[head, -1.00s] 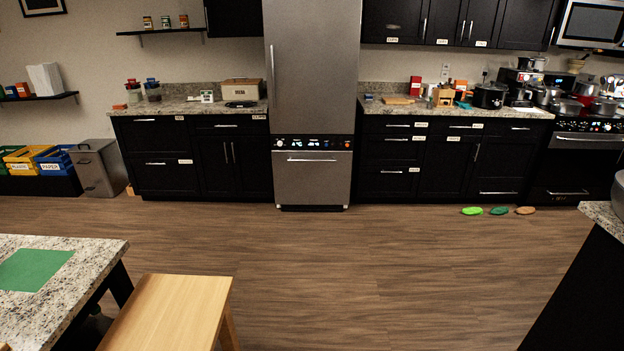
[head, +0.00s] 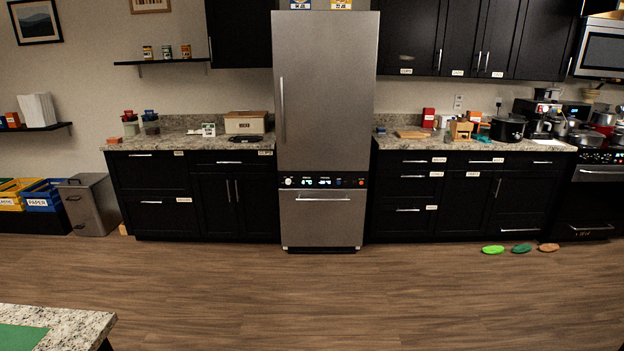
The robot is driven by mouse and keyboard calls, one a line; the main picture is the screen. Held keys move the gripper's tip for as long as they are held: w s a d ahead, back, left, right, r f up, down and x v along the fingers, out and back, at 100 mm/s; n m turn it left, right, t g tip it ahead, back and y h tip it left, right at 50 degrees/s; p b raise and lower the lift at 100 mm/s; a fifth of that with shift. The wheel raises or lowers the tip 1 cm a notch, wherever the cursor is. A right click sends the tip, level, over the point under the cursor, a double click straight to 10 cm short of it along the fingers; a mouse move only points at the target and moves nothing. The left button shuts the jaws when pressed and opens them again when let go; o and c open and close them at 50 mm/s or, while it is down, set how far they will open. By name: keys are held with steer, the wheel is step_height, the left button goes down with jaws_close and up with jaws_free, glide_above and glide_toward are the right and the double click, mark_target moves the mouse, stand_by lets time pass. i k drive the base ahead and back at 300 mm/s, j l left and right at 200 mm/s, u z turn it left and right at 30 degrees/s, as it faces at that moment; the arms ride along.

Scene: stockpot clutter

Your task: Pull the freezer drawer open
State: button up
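A tall steel fridge (head: 325,100) stands against the back wall, a little right of the picture's middle. Its freezer drawer (head: 322,222) is the lower steel front, below a dark control strip (head: 325,181) with lit displays. The drawer looks shut, flush with the body. A horizontal bar handle (head: 322,199) runs along the drawer's top. The upper door has a vertical handle (head: 282,110) on its left side and is shut. My gripper is not in view.
Black cabinets with granite counters flank the fridge on the left (head: 190,195) and right (head: 460,195). The wooden floor (head: 320,300) before the fridge is clear. A granite table (head: 75,322) is at bottom left. Green and brown flat items (head: 521,249) lie by the right cabinets.

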mark_target(309, 217)
steer(key=i+u, duration=0.2)
steer(key=i, duration=3.05)
steer(key=i+j+z, duration=0.15)
steer(key=i, duration=1.35)
